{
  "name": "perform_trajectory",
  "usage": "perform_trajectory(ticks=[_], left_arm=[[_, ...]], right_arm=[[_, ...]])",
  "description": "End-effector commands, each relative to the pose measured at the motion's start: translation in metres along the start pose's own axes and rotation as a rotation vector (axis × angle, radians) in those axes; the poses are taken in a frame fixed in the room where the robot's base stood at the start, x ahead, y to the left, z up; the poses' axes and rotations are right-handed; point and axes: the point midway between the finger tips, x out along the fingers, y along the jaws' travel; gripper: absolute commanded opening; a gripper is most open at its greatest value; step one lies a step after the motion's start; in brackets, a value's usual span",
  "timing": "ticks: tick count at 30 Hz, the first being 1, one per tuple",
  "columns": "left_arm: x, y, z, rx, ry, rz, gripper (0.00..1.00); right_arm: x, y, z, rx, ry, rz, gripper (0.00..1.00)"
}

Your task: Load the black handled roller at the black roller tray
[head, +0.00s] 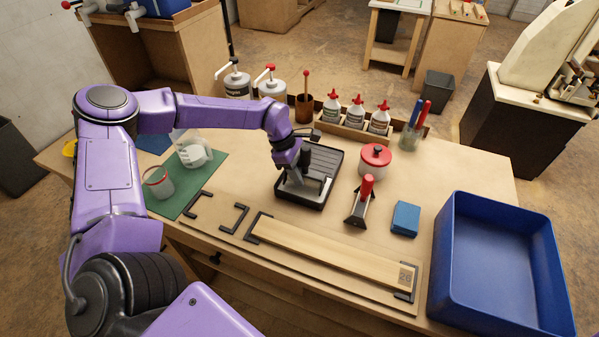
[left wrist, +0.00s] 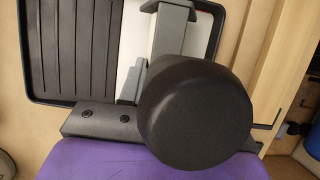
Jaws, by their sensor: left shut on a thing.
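The black roller tray (head: 335,160) lies on the workbench, with a ribbed floor and a pale patch at its near end. In the left wrist view the tray (left wrist: 70,50) fills the upper left, ribs left and pale area right. My left gripper (head: 294,176) is over the tray's near left part, shut on the black handled roller. The round black end of the roller's handle (left wrist: 196,104) shows large in the left wrist view. Grey parts extend behind it over the pale area. The roller head is mostly hidden, so I cannot tell whether it touches the tray. My right gripper is out of view.
A red-handled tool (head: 364,199) and a red-lidded pot (head: 375,162) stand right of the tray. A wooden strip (head: 325,252) lies in front between black brackets. Bottles (head: 356,115) line the back. A blue bin (head: 500,265) is at the right.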

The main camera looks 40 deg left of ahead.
Motion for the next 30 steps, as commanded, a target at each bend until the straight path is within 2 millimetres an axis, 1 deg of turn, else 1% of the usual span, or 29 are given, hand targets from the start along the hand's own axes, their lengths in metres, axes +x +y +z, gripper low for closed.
perform_trajectory(ticks=[30], left_arm=[[0.0086, 0.0, -0.0034, 0.0, -0.001, 0.001, 0.0]], right_arm=[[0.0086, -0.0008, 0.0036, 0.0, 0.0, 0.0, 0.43]])
